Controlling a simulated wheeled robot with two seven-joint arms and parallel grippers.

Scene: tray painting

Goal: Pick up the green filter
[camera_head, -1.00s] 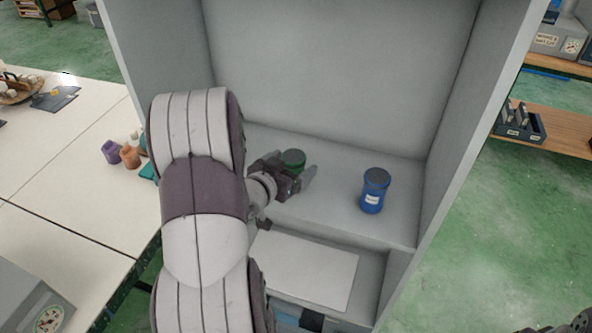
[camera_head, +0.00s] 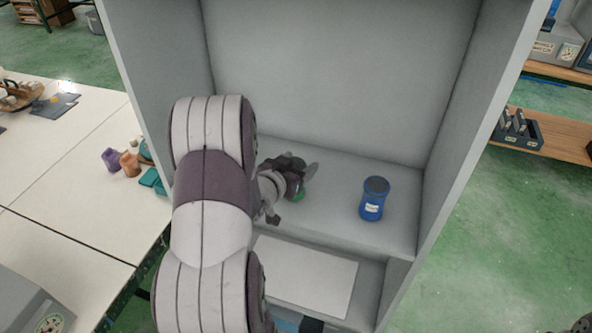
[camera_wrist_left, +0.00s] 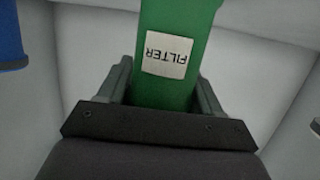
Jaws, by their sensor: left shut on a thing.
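The green filter (camera_wrist_left: 177,30) fills the middle of the left wrist view, with a white label reading FILTER upside down. My left gripper (camera_wrist_left: 165,88) is shut on it, one finger on each side. In the head view my left gripper (camera_head: 298,178) is over the upper shelf of the grey cabinet, and only a small green part of the filter (camera_head: 298,196) shows below it. The rest is hidden by the gripper. I cannot tell whether the filter touches the shelf. My right gripper is not in view.
A blue container (camera_head: 372,200) stands upright on the shelf (camera_head: 335,215) to the right of my gripper. Cabinet walls rise at both sides and the back. A white board (camera_head: 305,275) lies below. A white table (camera_head: 70,190) with small bottles is at left.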

